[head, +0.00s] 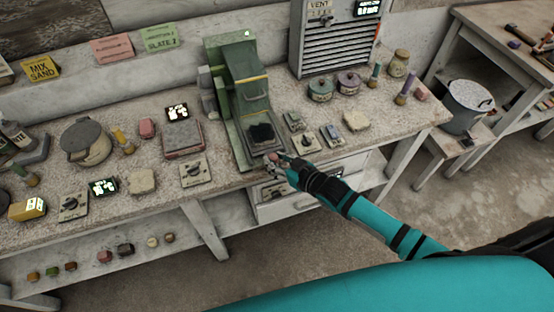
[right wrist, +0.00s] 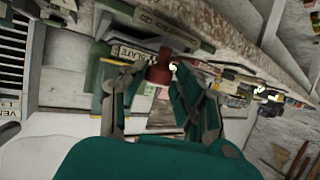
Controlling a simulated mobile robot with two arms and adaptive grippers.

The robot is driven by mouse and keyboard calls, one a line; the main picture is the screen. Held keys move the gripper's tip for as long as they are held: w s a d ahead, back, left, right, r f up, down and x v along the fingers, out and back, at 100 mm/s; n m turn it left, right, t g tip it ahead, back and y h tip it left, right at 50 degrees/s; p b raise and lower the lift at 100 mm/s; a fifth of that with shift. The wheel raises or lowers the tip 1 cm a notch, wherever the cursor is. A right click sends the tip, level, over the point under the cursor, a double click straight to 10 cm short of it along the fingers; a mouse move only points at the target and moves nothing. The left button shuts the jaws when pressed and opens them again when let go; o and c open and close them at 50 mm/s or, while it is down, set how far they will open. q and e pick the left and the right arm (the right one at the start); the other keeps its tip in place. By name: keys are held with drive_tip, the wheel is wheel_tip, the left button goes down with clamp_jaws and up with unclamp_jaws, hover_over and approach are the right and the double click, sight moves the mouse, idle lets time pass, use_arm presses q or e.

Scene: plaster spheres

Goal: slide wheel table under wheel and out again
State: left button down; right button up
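The green machine (head: 236,72) stands at the back of the bench, with a green hood leaning forward. Its wheel cannot be made out under the hood. The wheel table (head: 246,150), a pale plate in a green frame, extends out in front, and a dark block (head: 261,132) lies on it. My right gripper (head: 272,165) is at the table's front end. In the right wrist view a red knob (right wrist: 159,72) sits between the fingertips of my right gripper (right wrist: 160,82). The fingers look apart, with small gaps beside the knob. My left gripper is not in view.
Switch boxes (head: 305,143) and a pink-beige block (head: 356,121) lie right of the machine. A grey box (head: 183,139) and a dial box (head: 193,170) lie left. Drawers (head: 285,205) are below my right gripper. A vent cabinet (head: 335,40) stands behind.

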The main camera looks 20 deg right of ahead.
drive_tip(key=o, duration=0.3)
drive_tip(key=shift+s, duration=0.25)
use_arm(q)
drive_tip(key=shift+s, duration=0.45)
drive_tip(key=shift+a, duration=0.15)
use_arm(e)
drive_tip(key=shift+s+d+r, duration=0.1)
drive_tip(key=shift+s+d, duration=0.1)
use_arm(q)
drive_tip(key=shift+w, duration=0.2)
use_arm(e)
drive_tip(key=v, duration=1.1)
drive_tip(key=shift+s+r, duration=0.1)
drive_tip(key=shift+s, duration=0.15)
